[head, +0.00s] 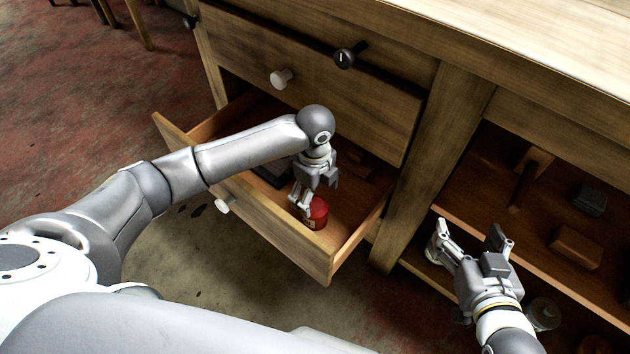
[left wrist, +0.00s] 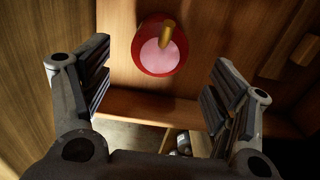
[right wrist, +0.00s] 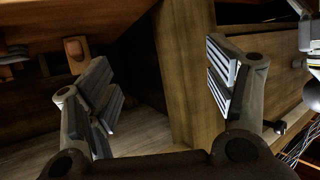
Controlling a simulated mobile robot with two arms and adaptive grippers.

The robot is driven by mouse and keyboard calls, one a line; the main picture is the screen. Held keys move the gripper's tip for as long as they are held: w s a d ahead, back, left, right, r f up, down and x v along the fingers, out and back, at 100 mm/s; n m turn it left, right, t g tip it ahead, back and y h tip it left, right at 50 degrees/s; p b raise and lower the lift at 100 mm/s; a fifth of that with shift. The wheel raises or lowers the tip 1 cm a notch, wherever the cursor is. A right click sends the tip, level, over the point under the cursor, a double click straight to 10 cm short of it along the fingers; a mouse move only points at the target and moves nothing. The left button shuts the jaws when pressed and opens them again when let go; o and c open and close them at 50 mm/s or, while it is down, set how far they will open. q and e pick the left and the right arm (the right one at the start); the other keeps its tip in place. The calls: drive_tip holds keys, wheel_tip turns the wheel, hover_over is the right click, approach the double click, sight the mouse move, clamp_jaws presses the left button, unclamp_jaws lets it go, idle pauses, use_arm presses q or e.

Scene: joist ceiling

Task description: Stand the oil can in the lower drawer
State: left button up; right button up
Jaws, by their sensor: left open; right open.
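The red oil can (head: 317,214) stands inside the open lower drawer (head: 280,236), near its front and right end. In the left wrist view the oil can (left wrist: 150,62) looks upright on the drawer floor, with a brass spout (left wrist: 167,34). My left gripper (head: 303,198) is just above and beside the can in the head view, its fingers partly covering it. In the left wrist view my left gripper (left wrist: 160,95) is open and empty, with the can beyond the fingers. My right gripper (head: 468,238) is open and empty in front of the shelf opening at right.
The upper drawer (head: 310,75) is shut above the lower one. A dark box (head: 268,174) and a wooden piece (head: 355,165) lie in the lower drawer. The right shelf holds a brown block (head: 575,247) and a grey block (head: 592,199).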

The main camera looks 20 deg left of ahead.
use_arm(q)
drive_tip(key=shift+r+p, duration=0.35)
drive_tip(key=shift+r, duration=1.05)
use_arm(e)
drive_tip(key=shift+s+d+f+g+h, duration=0.15)
drive_tip(key=shift+s+d+f+g, duration=0.05)
drive_tip(key=shift+s+f+g, duration=0.35)
drive_tip(key=shift+s+d+f+g+h, duration=0.1)
drive_tip(key=shift+s+d+f+g, duration=0.15)
drive_tip(key=shift+s+f+g, duration=0.35)
drive_tip(key=shift+s+d+f+g+h, duration=0.15)
drive_tip(key=shift+s+d+f+g, duration=0.15)
drive_tip(key=shift+f, duration=0.4)
drive_tip(key=shift+a, duration=0.1)
